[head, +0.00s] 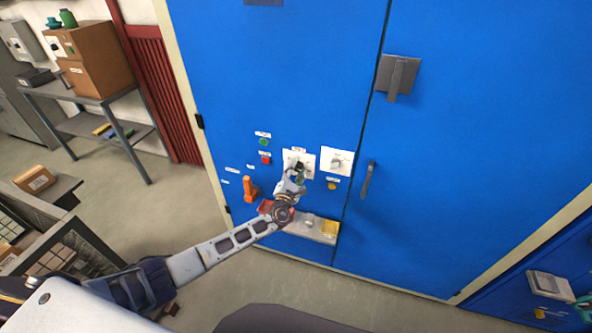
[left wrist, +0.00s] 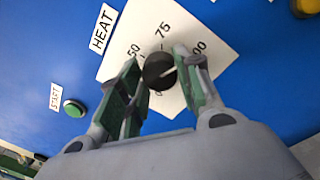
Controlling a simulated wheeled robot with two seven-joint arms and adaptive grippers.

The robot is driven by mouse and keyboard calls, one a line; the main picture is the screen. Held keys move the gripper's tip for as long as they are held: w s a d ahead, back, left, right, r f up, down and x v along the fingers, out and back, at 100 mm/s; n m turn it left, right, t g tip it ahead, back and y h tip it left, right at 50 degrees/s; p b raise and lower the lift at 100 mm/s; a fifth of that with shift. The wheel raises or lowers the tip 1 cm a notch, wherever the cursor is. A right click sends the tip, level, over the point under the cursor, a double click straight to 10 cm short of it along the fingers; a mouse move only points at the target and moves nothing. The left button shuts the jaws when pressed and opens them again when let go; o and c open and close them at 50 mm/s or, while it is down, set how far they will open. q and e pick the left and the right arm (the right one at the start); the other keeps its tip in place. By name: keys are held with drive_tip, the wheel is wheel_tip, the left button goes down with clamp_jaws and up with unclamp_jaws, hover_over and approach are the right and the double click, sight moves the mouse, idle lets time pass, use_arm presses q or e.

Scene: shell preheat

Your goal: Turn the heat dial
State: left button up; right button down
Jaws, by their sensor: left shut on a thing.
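The heat dial (left wrist: 159,71) is a round black knob with a light pointer line, on a white plate (left wrist: 190,30) marked 50, 75 and a partly hidden 00. A HEAT label (left wrist: 103,27) is beside the plate. My left gripper (left wrist: 157,77) has its green-padded fingers on either side of the knob, shut on it. In the head view my left gripper (head: 298,172) reaches the left white plate on the blue cabinet and hides most of the dial. My right gripper is not in view.
A green button (head: 264,142), a red button (head: 265,160) and an orange handle (head: 250,188) are left of the dial. A second dial plate (head: 336,161) is to its right. A small shelf (head: 312,229) juts out below.

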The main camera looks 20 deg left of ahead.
use_arm(q)
drive_tip(key=shift+f+m, duration=0.15)
drive_tip(key=shift+m, duration=0.75)
drive_tip(key=o, duration=1.1)
drive_tip(key=shift+c, duration=0.2)
drive_tip(key=shift+s, duration=0.15)
drive_tip(key=s, duration=1.1)
drive_tip(key=shift+s+f, duration=0.3)
drive_tip(key=shift+s, duration=0.05)
